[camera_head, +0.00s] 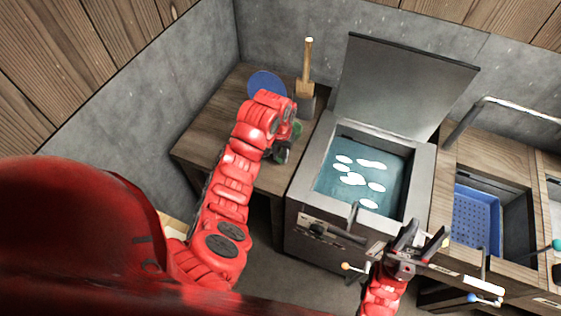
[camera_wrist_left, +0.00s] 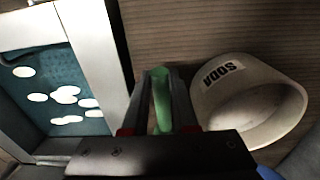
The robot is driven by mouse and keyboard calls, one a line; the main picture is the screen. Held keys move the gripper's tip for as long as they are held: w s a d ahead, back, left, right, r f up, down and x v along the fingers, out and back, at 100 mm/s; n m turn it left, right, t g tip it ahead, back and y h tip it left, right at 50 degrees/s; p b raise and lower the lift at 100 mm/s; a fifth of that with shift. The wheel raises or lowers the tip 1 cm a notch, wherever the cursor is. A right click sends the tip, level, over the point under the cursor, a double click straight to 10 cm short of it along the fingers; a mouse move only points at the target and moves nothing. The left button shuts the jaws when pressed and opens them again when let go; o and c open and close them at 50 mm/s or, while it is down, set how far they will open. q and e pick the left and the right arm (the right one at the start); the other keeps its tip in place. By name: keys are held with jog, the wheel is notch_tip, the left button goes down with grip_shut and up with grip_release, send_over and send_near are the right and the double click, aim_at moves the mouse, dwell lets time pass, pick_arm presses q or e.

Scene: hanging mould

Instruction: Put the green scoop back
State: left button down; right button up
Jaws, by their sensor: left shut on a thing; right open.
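The green scoop (camera_wrist_left: 161,105) shows in the left wrist view as a narrow green piece between the two fingers of my left gripper (camera_wrist_left: 160,82). The gripper is shut on it. A white round pot (camera_wrist_left: 225,100) labelled SODA lies just right of the fingers in that view, its opening facing the camera, apart from the scoop. In the head view my left gripper (camera_head: 283,153) is over the wooden bench, and my arm hides most of the scoop and the pot. My right gripper (camera_head: 418,245) is open and empty in front of the vat.
An open steel vat (camera_head: 310,165) of teal liquid with several white patches stands right of the bench (camera_head: 212,125), its lid (camera_head: 395,85) raised. A blue disc (camera_head: 266,83) and a wooden-handled tool (camera_head: 308,65) stand at the bench's back. A blue basket (camera_head: 476,220) is at right.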

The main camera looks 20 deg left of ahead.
pick_arm(q)
jog(key=shift+w, duration=0.25)
jog(key=shift+f+p, duration=0.25)
jog(key=shift+p, duration=0.05)
notch_tip(320, 180, down, 3)
jog(key=shift+a+r+p, duration=0.1)
jog(key=shift+r+p, duration=0.05)
jog(key=shift+p, duration=0.55)
jog(key=shift+f, duration=0.3)
jog(key=c, duration=0.7)
grip_release()
